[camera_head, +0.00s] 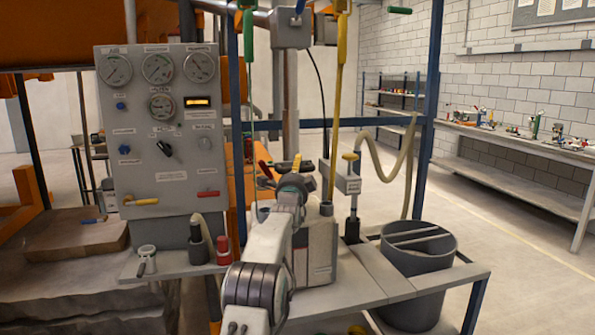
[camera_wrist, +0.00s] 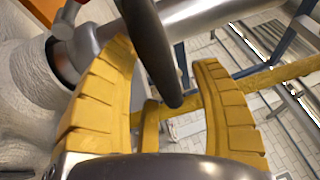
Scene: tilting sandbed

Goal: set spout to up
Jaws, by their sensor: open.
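My gripper (camera_head: 291,165) is in the middle of the head view, in front of the blue frame and beyond my pale arm. In the wrist view its two yellow ribbed fingers (camera_wrist: 165,52) are spread apart. A dark rounded bar (camera_wrist: 150,42) comes down from the top and passes between them; its end is free. I cannot tell whether the fingers touch it. A grey pipe (camera_wrist: 207,14) runs behind the bar. I cannot say for sure which part is the spout. A beige hose (camera_head: 376,170) curves from a grey box with a yellow knob (camera_head: 350,158).
A gauge panel (camera_head: 170,135) stands at the left. A dark bucket (camera_head: 420,262) sits in the bench frame at the right. A yellow pole (camera_head: 337,110) and blue posts (camera_head: 430,110) rise near my gripper. Open floor (camera_head: 525,275) lies at the right.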

